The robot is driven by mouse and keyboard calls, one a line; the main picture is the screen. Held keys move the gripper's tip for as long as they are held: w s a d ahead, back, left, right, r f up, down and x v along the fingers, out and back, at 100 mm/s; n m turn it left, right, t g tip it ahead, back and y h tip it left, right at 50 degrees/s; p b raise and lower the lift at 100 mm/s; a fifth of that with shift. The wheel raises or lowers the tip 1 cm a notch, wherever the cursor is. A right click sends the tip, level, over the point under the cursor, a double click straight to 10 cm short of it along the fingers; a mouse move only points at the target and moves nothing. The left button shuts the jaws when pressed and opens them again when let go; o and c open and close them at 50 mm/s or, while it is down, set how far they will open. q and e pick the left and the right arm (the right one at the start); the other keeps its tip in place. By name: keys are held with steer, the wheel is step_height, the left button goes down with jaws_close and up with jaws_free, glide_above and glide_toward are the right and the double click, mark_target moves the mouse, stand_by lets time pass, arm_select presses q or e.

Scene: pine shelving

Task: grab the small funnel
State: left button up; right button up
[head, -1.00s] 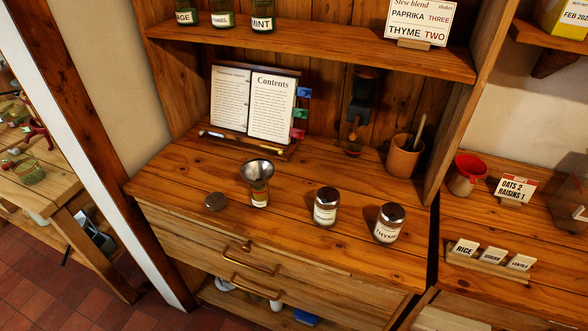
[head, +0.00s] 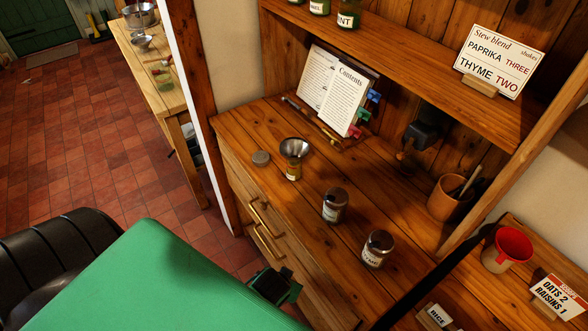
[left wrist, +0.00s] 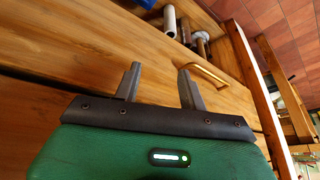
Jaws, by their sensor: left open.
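My left gripper (head: 278,289) is low at the front of the counter, by the drawers and well short of the funnel, partly hidden by my green arm. In the left wrist view its two fingers (left wrist: 160,86) are apart with nothing between them, facing the drawer fronts. My right gripper is not in view.
Two lidded jars, one (head: 335,205) nearer the funnel and a thyme jar (head: 377,249), stand to its right. An open book (head: 335,90) on a stand is behind. Drawer handles (head: 266,217) stick out in front. An upper shelf (head: 420,65) overhangs the back.

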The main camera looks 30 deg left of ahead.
arm_select(q)
step_height(320, 180, up, 21)
steer(key=a+n+t+y+p, duration=0.1)
steer(key=a+n+t+p, duration=0.1)
steer(key=a+n+p, duration=0.1)
steer(key=n+t+y, duration=0.5)
steer(key=n+y, duration=0.1)
steer(key=n, duration=0.3)
glide_toward(286, 156)
steer(key=shift+g, duration=0.3)
steer(key=p+x, duration=0.1)
steer(key=x, duration=0.3)
steer(key=r+p+x, duration=0.1)
steer(key=shift+w+a+f+p, duration=0.2)
steer(key=shift+w+p, duration=0.1)
steer(key=shift+w, duration=0.25)
steer(key=p+x, duration=0.2)
steer(key=x, duration=0.4)
steer(key=shift+f, duration=0.1)
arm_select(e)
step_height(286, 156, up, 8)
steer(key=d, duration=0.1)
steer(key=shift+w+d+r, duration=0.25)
arm_select(q)
steer(key=shift+c, duration=0.2)
jaws_close()
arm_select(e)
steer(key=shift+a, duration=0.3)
